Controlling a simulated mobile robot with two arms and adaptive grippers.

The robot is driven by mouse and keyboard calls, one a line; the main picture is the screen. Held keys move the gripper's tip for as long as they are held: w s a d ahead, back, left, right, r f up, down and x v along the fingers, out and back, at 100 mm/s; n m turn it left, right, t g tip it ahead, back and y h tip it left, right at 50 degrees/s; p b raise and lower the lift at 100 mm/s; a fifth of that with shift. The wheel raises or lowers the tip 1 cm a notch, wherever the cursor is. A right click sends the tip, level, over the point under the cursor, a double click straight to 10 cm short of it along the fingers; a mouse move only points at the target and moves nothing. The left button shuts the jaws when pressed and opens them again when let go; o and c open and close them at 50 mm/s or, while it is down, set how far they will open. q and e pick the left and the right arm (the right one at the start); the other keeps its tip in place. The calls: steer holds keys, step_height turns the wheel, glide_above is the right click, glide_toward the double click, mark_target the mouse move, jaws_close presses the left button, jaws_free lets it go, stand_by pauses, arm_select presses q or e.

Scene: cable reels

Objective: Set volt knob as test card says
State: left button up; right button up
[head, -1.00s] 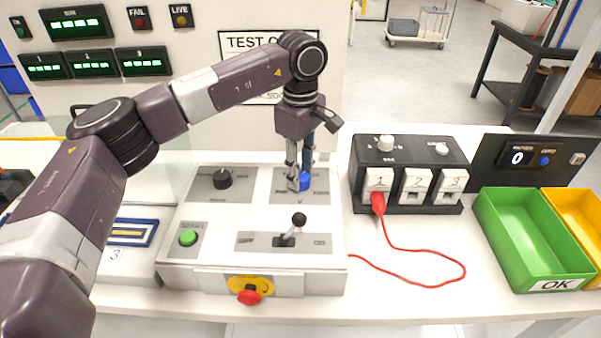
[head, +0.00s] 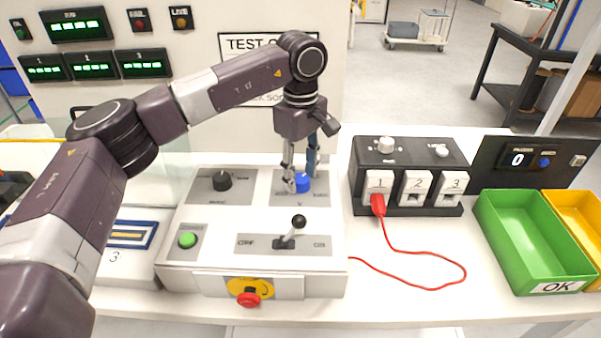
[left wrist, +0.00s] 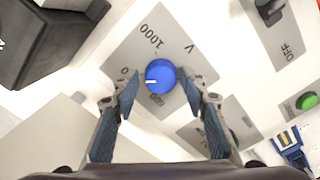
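The blue volt knob (head: 303,183) sits on a grey plate at the back right of the white test panel (head: 210,262). It also shows in the left wrist view (left wrist: 162,76), its white mark facing the lower left of that picture. The plate there carries "1000", "V" and other partly hidden numbers. My left gripper (head: 300,178) is over the knob. Its fingers (left wrist: 158,90) are open, one on each side, with a gap to the knob. The test card (head: 235,42) on the wall is mostly hidden behind my left arm. My right gripper is out of view.
The panel also has a black knob (head: 222,180), a lever (head: 290,232), a green button (head: 187,240) and a red stop button (head: 248,298). A black socket box (head: 398,150) stands close on the right, with a red plug (head: 378,205) at socket 1. A green tray (head: 530,240) is farther right.

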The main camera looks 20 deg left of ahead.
mark_target(301, 178)
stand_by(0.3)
arm_select(q)
step_height(301, 178, up, 12)
stand_by(0.4)
stand_by(0.4)
